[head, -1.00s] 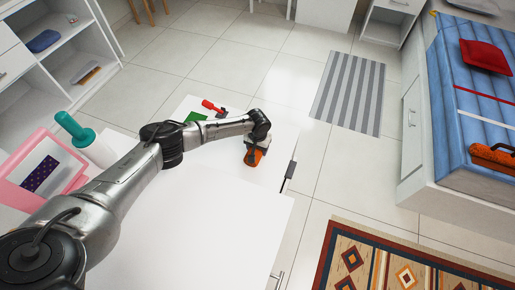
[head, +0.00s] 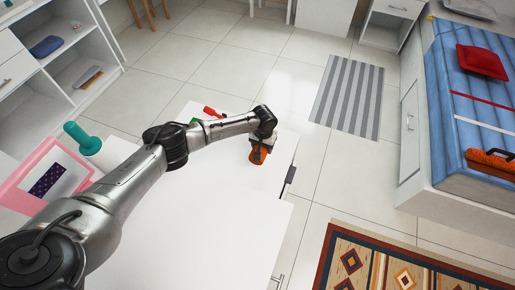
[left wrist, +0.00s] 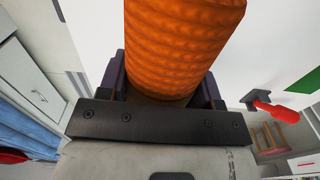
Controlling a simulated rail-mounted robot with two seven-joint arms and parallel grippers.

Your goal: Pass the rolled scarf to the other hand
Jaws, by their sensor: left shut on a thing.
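An orange, ribbed rolled scarf (left wrist: 180,45) fills the upper middle of the left wrist view. My left gripper (left wrist: 160,90) is shut on it, with a dark finger on each side of the roll. In the head view the scarf (head: 258,157) shows as a small orange end below my left gripper (head: 260,145), over the white surface. Whether it touches that surface I cannot tell. My right gripper is in neither view.
The white surface (head: 190,225) is largely bare. A red-handled thing (head: 209,111) lies at its far edge. A pink-framed box (head: 45,180) and a teal-topped bottle (head: 80,138) stand at left.

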